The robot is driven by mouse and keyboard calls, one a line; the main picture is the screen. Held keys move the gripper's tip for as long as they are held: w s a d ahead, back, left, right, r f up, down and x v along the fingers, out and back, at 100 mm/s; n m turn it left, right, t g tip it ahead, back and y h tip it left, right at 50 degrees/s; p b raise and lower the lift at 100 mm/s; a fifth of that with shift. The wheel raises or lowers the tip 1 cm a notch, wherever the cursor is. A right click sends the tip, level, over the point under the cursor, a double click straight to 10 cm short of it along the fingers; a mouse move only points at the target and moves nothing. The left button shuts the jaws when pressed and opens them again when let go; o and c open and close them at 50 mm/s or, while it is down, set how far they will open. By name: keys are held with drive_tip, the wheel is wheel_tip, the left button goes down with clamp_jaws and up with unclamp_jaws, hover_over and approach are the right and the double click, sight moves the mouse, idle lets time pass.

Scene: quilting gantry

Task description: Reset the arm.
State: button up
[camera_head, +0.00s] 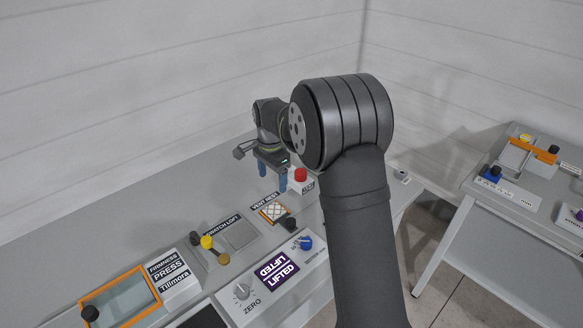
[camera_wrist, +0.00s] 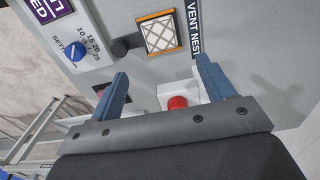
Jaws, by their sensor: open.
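My gripper (camera_head: 272,172) is open and empty above the grey table (camera_head: 150,215) in the head view. My arm's large dark joint covers part of the head view.
A quilted square at the vent nest (camera_head: 274,212), a blue knob (camera_head: 305,242), a purple "LIFTED" display (camera_head: 277,271), a zero dial (camera_head: 242,291) and an orange frame (camera_head: 120,296) sit on the table. A second table (camera_head: 500,190) stands at right, past a floor gap.

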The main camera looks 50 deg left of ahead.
sight(274, 210)
wheel_tip(274, 210, down, 13)
drive_tip(key=shift+r, duration=0.2)
wheel_tip(274, 210, up, 3)
drive_tip(key=shift+f, duration=0.15)
drive_tip(key=shift+r, duration=0.65)
drive_tip(key=shift+f, duration=0.1)
